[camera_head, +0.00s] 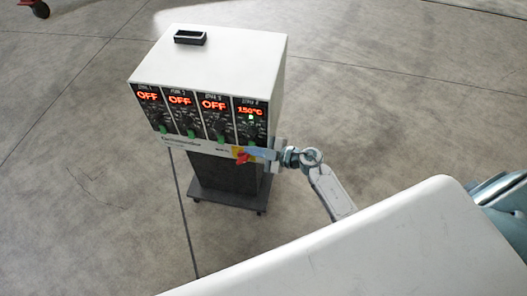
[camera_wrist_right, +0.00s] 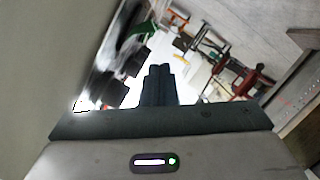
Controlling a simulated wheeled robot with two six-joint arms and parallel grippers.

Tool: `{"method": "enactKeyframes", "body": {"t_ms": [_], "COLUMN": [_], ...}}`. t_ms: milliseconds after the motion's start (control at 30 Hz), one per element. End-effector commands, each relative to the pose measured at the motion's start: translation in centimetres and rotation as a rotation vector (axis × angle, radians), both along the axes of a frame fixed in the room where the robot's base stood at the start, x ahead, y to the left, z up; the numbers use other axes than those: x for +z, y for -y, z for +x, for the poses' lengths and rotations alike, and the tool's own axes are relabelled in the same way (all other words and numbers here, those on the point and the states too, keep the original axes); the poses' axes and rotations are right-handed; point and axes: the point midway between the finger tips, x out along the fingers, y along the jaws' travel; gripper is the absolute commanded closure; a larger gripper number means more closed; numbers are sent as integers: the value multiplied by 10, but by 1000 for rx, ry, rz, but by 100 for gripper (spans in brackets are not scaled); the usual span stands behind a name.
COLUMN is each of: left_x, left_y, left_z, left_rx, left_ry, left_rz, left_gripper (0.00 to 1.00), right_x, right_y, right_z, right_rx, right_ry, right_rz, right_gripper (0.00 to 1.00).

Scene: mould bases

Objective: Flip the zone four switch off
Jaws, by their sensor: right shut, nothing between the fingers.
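The white controller box (camera_head: 215,60) stands on a dark wheeled base and has a row of zone panels on its front. The rightmost panel (camera_head: 250,118) reads 150°C and has a small lit green spot; the other panels read OFF. A green switch shows at the foot of the other panels, such as this one (camera_head: 221,139). The rightmost panel's switch is too small to make out, close to my gripper. My right gripper (camera_head: 257,153) is at that panel's lower edge, its fingers shut and empty in the wrist view (camera_wrist_right: 158,82). My left gripper is out of view.
A red and yellow knob (camera_head: 241,154) sits on the box's lower front beside my right gripper. A small black tray (camera_head: 190,37) lies on top of the box. The concrete floor (camera_head: 90,200) around it is clear. The wrist view background is tilted and cluttered.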

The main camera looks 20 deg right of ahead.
Motion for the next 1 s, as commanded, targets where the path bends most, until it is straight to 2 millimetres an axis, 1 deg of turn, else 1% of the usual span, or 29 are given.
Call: {"method": "enactKeyframes", "body": {"t_ms": [33, 200, 600, 733, 767, 800, 900, 933, 1000], "left_x": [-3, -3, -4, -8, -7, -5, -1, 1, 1], "left_y": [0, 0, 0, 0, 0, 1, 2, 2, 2], "left_z": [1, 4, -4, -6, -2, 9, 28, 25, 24], "left_rx": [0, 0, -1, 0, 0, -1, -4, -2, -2], "left_ry": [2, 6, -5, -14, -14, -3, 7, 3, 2], "left_rz": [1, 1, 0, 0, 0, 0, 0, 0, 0], "left_gripper": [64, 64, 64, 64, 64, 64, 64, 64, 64], "right_x": [-8, -18, -21, -24, -26, -29, -34, -31, -30], "right_y": [3, 8, 9, 10, 10, 10, 12, 12, 12], "right_z": [4, 11, 12, 13, 13, 14, 15, 16, 15], "right_rx": [-1, 0, -1, 0, 0, 0, 0, -1, 0], "right_ry": [-2, 0, 1, 20, 30, 49, 113, 109, 107], "right_rz": [-1, 0, 0, -13, -20, -33, -76, -73, -72], "right_gripper": [100, 100, 100, 100, 100, 100, 100, 100, 100]}}
